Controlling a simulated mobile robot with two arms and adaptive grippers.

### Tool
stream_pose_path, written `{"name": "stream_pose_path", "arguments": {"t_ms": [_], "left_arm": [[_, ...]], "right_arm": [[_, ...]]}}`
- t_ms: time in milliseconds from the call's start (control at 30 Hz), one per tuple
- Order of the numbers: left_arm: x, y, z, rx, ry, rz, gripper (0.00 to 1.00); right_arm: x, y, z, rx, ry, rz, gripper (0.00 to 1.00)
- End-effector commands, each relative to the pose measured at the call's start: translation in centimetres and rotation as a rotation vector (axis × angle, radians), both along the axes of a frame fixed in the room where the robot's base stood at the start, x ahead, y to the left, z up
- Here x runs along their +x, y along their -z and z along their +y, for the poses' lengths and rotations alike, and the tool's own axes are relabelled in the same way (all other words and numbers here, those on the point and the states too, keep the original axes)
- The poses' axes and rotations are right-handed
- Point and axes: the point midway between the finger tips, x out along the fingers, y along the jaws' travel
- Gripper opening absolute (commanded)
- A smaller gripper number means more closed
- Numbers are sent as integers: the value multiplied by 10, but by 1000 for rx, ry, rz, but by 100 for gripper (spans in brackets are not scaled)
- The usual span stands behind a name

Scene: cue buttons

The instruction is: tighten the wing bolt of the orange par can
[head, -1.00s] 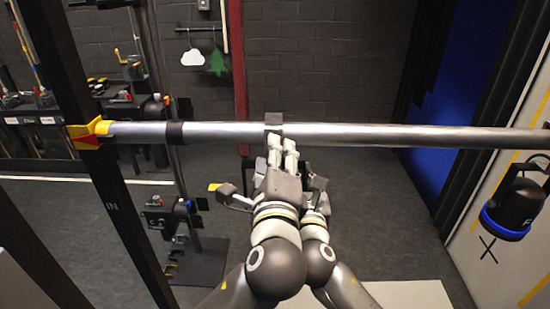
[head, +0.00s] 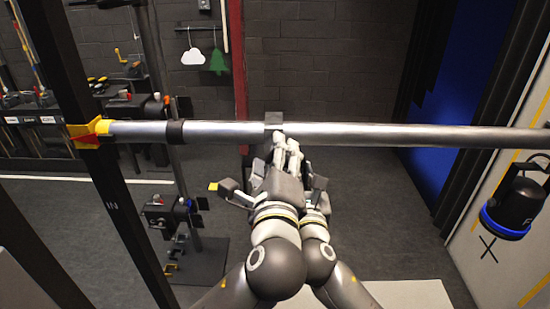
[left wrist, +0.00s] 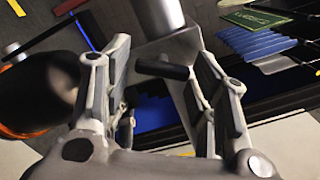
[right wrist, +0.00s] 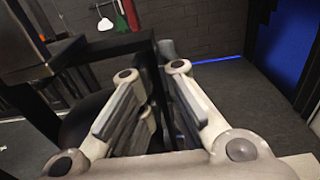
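The orange par can is a black body with an orange rim (left wrist: 35,132) at the left of the left wrist view. A black bolt handle (left wrist: 160,68) projects by a grey bracket (left wrist: 183,75) below the silver pipe. My left gripper (left wrist: 165,90) has its fingers apart on either side of that handle; no contact shows. In the right wrist view my right gripper (right wrist: 153,72) has its fingers fairly close together with a dark bar behind or between them; a grip cannot be told. In the head view my right gripper (head: 287,150) is just below the pipe's clamp (head: 273,119). My arms hide the can there.
The horizontal pipe (head: 400,132) crosses the head view. A black can with a blue rim (head: 512,207) is at the right. A dark post (head: 95,175) and a tool rack (head: 50,135) are at the left. Open floor (head: 385,220) lies right of my arms.

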Motion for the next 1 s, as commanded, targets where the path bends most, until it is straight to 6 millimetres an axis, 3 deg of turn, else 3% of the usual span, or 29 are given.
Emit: {"name": "stream_pose_path", "arguments": {"t_ms": [467,1000], "left_arm": [[-8,-1,-1,-2,2,-5,64],[-107,3,-5,-2,2,-1,64]], "right_arm": [[0,1,0,-1,0,2,0],[0,1,0,-1,0,2,0]]}}
